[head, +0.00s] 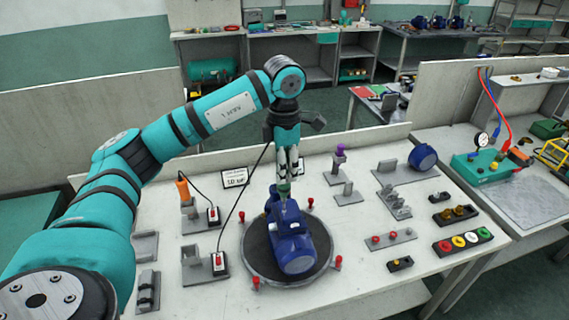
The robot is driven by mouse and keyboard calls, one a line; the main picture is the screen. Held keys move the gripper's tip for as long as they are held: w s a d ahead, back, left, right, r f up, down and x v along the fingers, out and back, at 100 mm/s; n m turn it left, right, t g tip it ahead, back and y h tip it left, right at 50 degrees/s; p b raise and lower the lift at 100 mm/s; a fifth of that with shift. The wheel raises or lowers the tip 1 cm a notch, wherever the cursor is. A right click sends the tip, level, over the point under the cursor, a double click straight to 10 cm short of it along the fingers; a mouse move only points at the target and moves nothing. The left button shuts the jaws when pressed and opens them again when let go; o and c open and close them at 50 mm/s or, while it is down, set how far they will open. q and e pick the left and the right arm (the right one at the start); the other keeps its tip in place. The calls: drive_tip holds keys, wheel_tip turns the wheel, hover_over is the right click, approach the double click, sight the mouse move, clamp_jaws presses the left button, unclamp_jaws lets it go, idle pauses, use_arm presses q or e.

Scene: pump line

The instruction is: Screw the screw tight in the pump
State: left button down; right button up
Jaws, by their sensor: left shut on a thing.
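The blue pump (292,245) lies on a dark round turntable (257,262) in the middle of the bench. My left gripper (288,172) points straight down above the pump's far end. It is shut on a slim upright tool, apparently a corded screwdriver (284,187), mostly hidden by the fingers. The tool's lower end is at or just above the pump; I cannot tell whether it touches. The screw is too small or hidden to make out. My right gripper is not in view.
Red-knobbed posts (338,262) ring the turntable. A black cable runs from near my gripper to a red-switch box (219,262). An orange-handled tool (182,188) stands in a holder at left. Grey fixtures and small part trays (463,240) occupy the right side.

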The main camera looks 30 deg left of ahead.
sight(284, 190)
use_arm(q)
drive_tip(key=shift+d+f+b, duration=0.1)
drive_tip(key=shift+f+b, duration=0.65)
drive_tip(key=shift+f, duration=0.3)
drive_tip(key=shift+f+b, duration=0.8)
drive_tip(key=shift+f, duration=0.55)
drive_tip(key=shift+f+b, duration=0.35)
drive_tip(key=shift+f, duration=0.1)
drive_tip(key=shift+f, duration=0.15)
drive_tip(key=shift+f+b, duration=0.3)
drive_tip(key=shift+b, duration=0.15)
idle(0.5)
drive_tip(key=shift+f+b, duration=0.2)
drive_tip(key=shift+b, duration=0.15)
idle(1.4)
